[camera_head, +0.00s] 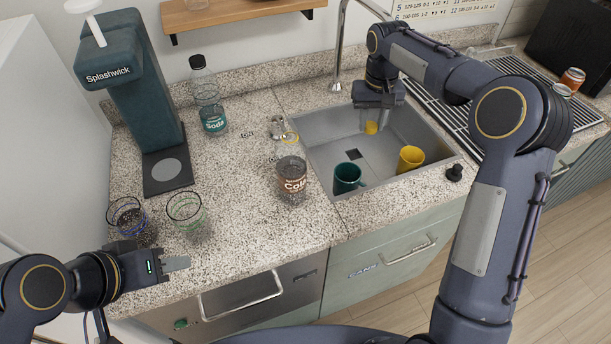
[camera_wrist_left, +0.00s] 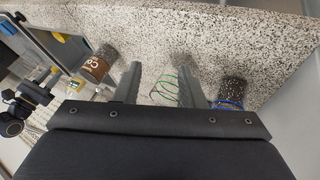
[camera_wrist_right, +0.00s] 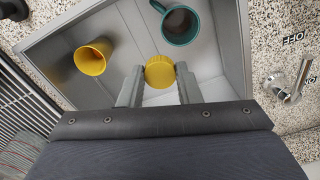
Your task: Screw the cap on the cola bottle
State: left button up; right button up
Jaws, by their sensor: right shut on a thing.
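The cola bottle (camera_head: 292,182) stands upright on the counter left of the sink, with a brown label and a clear neck. It also shows in the left wrist view (camera_wrist_left: 97,66). A yellow ring shows at its top, with no cap on it. My right gripper (camera_head: 371,122) is shut on a round yellow cap (camera_wrist_right: 160,72) and holds it over the sink, right of the bottle. My left gripper (camera_head: 178,264) is open and empty near the counter's front edge, left of and nearer than the bottle, with its fingers apart in the left wrist view (camera_wrist_left: 158,85).
The sink (camera_head: 325,128) holds a teal mug (camera_head: 347,178) and a yellow mug (camera_head: 410,159). A soda bottle (camera_head: 206,100) and a Splashwick machine (camera_head: 135,85) stand behind.

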jog(key=shift+d, duration=0.2)
